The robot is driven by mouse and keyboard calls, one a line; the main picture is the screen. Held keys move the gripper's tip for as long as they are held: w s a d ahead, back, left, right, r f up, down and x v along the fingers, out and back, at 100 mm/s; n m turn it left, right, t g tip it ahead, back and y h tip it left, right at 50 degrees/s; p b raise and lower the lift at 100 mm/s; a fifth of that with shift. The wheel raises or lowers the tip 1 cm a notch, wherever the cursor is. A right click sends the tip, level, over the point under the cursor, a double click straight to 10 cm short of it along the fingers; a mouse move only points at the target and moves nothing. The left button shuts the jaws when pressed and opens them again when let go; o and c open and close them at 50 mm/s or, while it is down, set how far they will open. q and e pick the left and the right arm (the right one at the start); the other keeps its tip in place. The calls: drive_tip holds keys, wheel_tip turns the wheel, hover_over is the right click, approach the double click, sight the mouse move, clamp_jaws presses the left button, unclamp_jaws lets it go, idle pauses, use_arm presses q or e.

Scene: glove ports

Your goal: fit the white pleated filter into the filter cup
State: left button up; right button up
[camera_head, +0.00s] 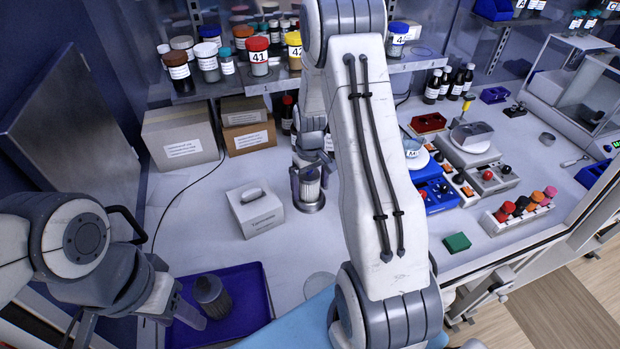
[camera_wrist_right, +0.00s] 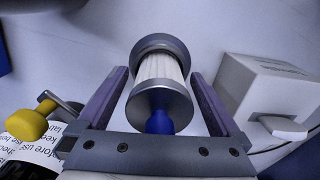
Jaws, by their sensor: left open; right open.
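The white pleated filter (camera_wrist_right: 160,67) has a grey end cap with a blue knob. In the wrist view its far end meets the round grey filter cup (camera_wrist_right: 157,42); how deep it sits is hidden. In the head view the filter (camera_head: 310,190) stands upright in the cup (camera_head: 311,206). My right gripper (camera_head: 311,176) is open around it, its fingers (camera_wrist_right: 158,78) on either side with gaps. My left gripper (camera_head: 140,322) is open at the lower left, beside a dark grey pleated cylinder (camera_head: 211,294) in a blue tray (camera_head: 258,305).
A white box with a handle (camera_head: 256,212) stands just left of the cup. Cardboard boxes (camera_head: 181,136) and a jar shelf are behind. Red and blue bins (camera_head: 429,122), instruments and a capped-bottle rack (camera_head: 517,213) are at right. My right arm hides the middle.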

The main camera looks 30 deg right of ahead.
drive_tip(key=shift+w+r+b, duration=0.1)
drive_tip(key=shift+r+b, duration=0.2)
drive_tip(key=shift+r, duration=0.1)
wheel_tip(320, 180, up, 10)
drive_tip(key=b, duration=0.3)
drive_tip(key=shift+r, duration=0.7)
drive_tip(key=shift+a, duration=0.2)
drive_tip(key=s+a+r+n, duration=0.2)
drive_tip(key=s+a, duration=0.1)
drive_tip(key=a, duration=0.9)
drive_tip(key=s+a+n, duration=0.2)
drive_tip(key=s+a, duration=0.5)
drive_tip(key=s, duration=0.3)
drive_tip(key=s+a+r+n+y, duration=0.1)
drive_tip(key=s+a+n, duration=0.2)
drive_tip(key=s+a, duration=0.5)
drive_tip(key=s, duration=0.3)
drive_tip(key=shift+s, duration=0.25)
